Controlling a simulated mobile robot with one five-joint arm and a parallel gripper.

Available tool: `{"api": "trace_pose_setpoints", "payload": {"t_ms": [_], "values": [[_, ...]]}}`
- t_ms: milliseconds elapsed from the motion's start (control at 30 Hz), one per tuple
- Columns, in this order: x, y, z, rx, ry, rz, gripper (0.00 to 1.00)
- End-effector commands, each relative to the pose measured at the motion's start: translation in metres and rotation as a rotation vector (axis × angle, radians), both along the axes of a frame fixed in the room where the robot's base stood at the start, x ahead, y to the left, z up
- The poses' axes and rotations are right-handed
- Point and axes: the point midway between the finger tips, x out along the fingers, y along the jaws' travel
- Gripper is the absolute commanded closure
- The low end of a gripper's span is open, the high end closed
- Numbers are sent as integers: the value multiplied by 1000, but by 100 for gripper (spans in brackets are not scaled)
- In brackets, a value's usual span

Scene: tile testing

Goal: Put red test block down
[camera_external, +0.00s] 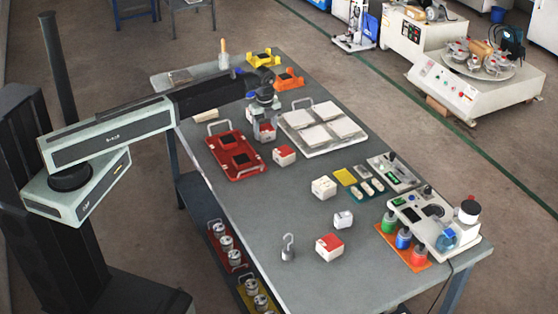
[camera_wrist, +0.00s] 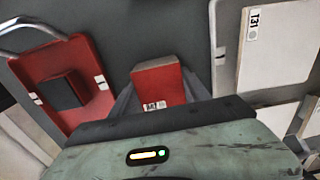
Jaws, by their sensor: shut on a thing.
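My gripper (camera_external: 264,120) is over the table between the red tray (camera_external: 258,173) and the white tile tray (camera_external: 332,151). It points down and is shut on the red test block (camera_external: 266,133), a white block with a red top. In the wrist view the block (camera_wrist: 160,84) sits between the two fingers of my gripper (camera_wrist: 158,100), its red top and a small label showing. Whether its underside touches the table, I cannot tell. The red tray also shows in the wrist view (camera_wrist: 92,62), to the left of the block.
A similar red-topped block (camera_external: 284,155) stands close by, in front of the gripper. Another (camera_external: 329,247) and two pale blocks (camera_external: 324,187) (camera_external: 343,219) stand nearer the front. A hooked weight (camera_external: 288,250) stands there too. The left-front tabletop is clear.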

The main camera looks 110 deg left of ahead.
Motion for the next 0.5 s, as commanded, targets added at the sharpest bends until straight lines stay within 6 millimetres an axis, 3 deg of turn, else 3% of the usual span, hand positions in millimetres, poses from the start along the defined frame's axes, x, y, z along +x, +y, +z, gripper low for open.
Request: {"api": "trace_pose_setpoints", "payload": {"t_ms": [267,300,367,500], "values": [[0,0,-2,0,0,0,100],[0,0,-1,0,0,0,37],[0,0,-1,0,0,0,24],[0,0,-1,0,0,0,24]]}}
